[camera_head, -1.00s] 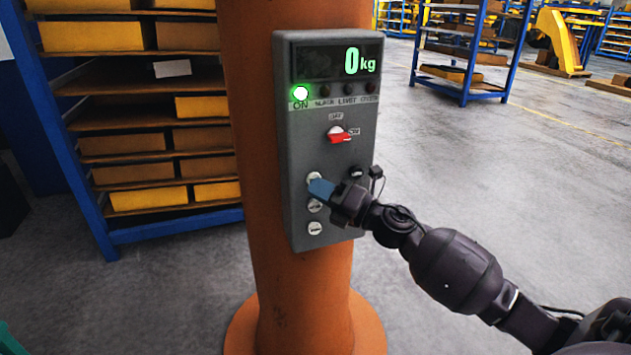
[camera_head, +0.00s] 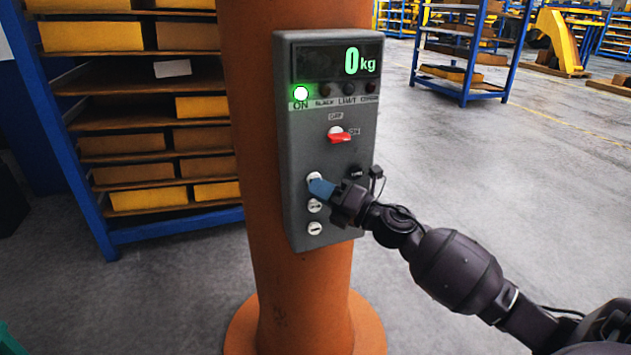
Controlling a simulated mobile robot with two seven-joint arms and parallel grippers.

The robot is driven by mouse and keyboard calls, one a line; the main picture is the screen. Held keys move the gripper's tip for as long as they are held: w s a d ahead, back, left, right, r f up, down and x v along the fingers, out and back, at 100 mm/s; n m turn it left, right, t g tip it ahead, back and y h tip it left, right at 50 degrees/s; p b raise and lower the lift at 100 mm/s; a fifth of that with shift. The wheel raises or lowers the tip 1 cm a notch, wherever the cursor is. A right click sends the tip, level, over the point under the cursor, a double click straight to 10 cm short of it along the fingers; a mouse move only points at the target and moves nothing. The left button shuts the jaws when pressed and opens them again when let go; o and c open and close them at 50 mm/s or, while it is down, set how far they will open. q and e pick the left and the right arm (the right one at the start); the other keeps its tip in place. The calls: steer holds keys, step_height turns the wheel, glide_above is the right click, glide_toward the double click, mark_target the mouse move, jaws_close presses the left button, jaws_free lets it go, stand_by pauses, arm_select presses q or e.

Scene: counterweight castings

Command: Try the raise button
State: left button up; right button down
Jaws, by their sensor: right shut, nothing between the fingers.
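A grey control box (camera_head: 300,150) is mounted on an orange column. Its display (camera_head: 352,62) reads 0 kg, and the green ON lamp (camera_head: 300,93) is lit. A red switch (camera_head: 339,136) sits below the lamps, its handle pointing right. Three white round buttons stand in a column: a top button (camera_head: 313,177), a middle button (camera_head: 315,205) and a bottom button (camera_head: 315,229). Their markings are too small to read surely. My right gripper (camera_head: 318,187) is shut and empty, its blue tips at the top button, partly covering it. I cannot tell if they touch. My left gripper is not in view.
The orange column (camera_head: 290,300) stands on a round base. A blue rack (camera_head: 100,215) with yellow and brown boxes is at the left. Another blue rack (camera_head: 462,92) stands farther back at the right.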

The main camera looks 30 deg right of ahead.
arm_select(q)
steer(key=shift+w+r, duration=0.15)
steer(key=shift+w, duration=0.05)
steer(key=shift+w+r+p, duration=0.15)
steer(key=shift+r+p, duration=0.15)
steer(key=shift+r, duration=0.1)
arm_select(e)
steer(key=shift+s+a, duration=0.2)
steer(key=shift+s, duration=0.65)
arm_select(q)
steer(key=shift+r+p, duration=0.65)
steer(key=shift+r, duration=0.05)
arm_select(e)
steer(key=s, duration=0.2)
steer(key=s+a, duration=0.1)
steer(key=s, duration=0.1)
steer(key=shift+s+a, duration=0.1)
steer(key=shift+s, duration=0.3)
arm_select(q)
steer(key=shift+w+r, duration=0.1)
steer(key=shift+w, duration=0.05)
